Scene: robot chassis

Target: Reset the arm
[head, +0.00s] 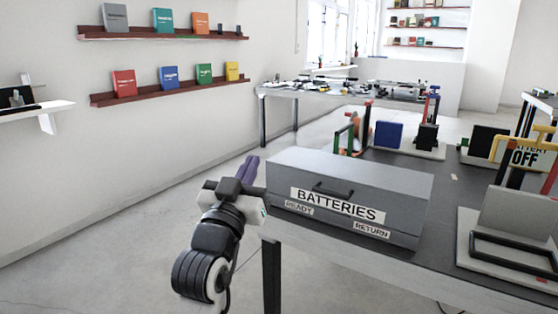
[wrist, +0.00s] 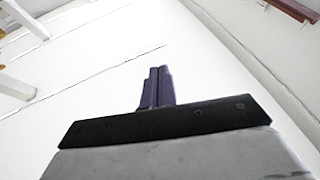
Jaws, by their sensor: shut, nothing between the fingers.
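My gripper (head: 247,168) is at the end of my arm, left of the grey batteries box in the head view. Its purple fingers point up and are shut together with nothing between them. They also show shut in the wrist view (wrist: 157,87), against white wall and pale floor. My black and white arm is raised in front of the table's left end, and the gripper appears clear of the box and table. From the head view I cannot tell the exact gap between gripper and box.
A grey box (head: 390,190) labelled BATTERIES stands on the dark table (head: 330,248). Wall shelves (head: 170,92) hold several small books. Open floor (head: 110,255) lies to the left.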

